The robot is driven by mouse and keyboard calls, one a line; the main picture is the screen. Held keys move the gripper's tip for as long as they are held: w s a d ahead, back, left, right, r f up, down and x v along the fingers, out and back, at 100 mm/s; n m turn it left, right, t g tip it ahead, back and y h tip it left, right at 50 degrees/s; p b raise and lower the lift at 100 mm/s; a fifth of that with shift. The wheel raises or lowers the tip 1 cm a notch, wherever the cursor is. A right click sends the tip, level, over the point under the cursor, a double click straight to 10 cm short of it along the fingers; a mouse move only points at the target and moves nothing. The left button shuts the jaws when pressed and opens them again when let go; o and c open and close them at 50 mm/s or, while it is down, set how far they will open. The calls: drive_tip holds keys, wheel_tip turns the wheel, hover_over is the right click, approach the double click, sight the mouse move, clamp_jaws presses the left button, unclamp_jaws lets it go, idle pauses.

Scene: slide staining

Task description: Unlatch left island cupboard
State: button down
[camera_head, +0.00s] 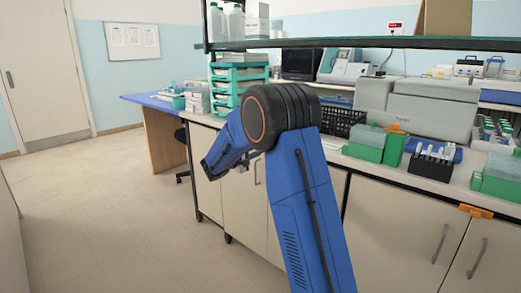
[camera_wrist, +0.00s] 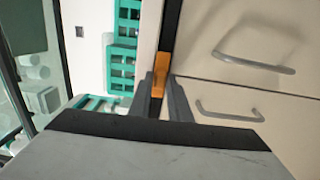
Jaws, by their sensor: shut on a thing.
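The left island cupboard (camera_head: 238,206) has pale doors and stands partly behind my blue arm in the head view. Two of its doors (camera_wrist: 285,35) with grey bar handles fill the right of the wrist view. An orange latch (camera_wrist: 161,68) sits on the dark edge strip beside the doors, at the seam between them. My gripper (camera_wrist: 160,88) has its two dark fingers on either side of the latch and is shut on it. In the head view my arm hides the latch and most of the gripper.
A second cupboard (camera_head: 405,230) on the right has its own orange latch (camera_head: 476,211) at the counter edge. Teal racks (camera_head: 238,80), green boxes (camera_head: 365,143) and a slide rack (camera_head: 432,160) stand on the counter. A shelf (camera_head: 380,43) runs above. The floor (camera_head: 100,215) at left is clear.

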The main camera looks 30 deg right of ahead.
drive_tip(key=c, duration=1.8)
unclamp_jaws()
drive_tip(key=shift+o, duration=0.2)
drive_tip(key=v, duration=1.7)
drive_tip(key=shift+a, duration=0.25)
drive_tip(key=shift+s, duration=0.1)
drive_tip(key=s+d+f+m+g+y, duration=0.1)
drive_tip(key=s+d+g+y, duration=0.15)
drive_tip(key=s, duration=0.95)
drive_tip(key=s+d+m+g+y, duration=0.2)
drive_tip(key=s+d+y, duration=0.2)
drive_tip(key=s, duration=0.9)
drive_tip(key=s+a+f+t+y, duration=0.1)
drive_tip(key=s+a+f+y, duration=0.1)
drive_tip(key=s, duration=0.5)
drive_tip(key=s+a+f+t+y, duration=0.1)
drive_tip(key=s+a+f+y, duration=0.1)
drive_tip(key=s+a+y, duration=0.3)
drive_tip(key=s+a+f+m+t+y, duration=0.1)
drive_tip(key=s+a+f+y, duration=0.1)
drive_tip(key=s+a, duration=0.3)
drive_tip(key=s+y, duration=0.1)
drive_tip(key=s, duration=0.3)
drive_tip(key=shift+s+f, duration=0.2)
drive_tip(key=shift+s, duration=0.1)
